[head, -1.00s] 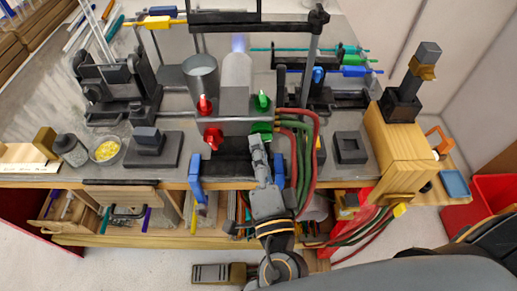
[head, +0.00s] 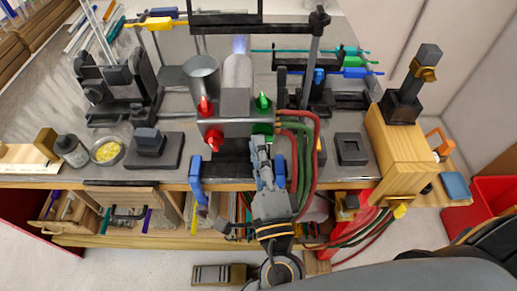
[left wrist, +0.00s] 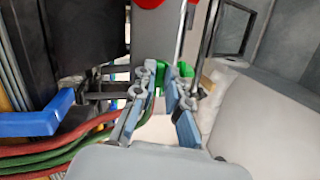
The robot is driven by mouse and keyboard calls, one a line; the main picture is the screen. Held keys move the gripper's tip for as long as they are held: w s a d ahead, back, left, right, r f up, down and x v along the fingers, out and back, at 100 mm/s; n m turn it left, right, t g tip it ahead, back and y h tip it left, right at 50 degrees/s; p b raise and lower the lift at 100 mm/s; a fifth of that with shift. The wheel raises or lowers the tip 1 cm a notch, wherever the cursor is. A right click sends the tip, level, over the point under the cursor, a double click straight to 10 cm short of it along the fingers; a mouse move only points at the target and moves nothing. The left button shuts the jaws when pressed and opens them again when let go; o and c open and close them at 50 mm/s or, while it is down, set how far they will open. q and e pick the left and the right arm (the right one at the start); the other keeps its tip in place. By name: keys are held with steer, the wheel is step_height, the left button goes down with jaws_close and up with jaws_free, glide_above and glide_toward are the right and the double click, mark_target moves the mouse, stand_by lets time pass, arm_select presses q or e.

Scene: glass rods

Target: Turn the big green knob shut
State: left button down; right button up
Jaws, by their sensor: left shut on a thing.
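The torch block (head: 225,122) stands at the bench's front edge, with a flame at its barrel top. The big green knob (head: 264,128) is on its lower right front, partly hidden by my gripper. A small green knob (head: 263,101) sits above it, with red knobs (head: 214,140) to the left. My left gripper (head: 259,145) reaches up to the big green knob and is shut on it. In the left wrist view, green (left wrist: 185,69) shows between and behind the fingertips (left wrist: 165,75). The exact finger contact is partly hidden. My right gripper is not in view.
Red and green hoses (head: 305,165) curve down close to the right of my gripper. A wooden block (head: 400,150) stands at the right, and a dark stand (head: 350,149) lies between.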

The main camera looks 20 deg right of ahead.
arm_select(q)
steer(key=shift+r, duration=0.1)
steer(key=c, duration=1.4)
jaws_free()
steer(key=shift+d, duration=0.1)
steer(key=v, duration=1.2)
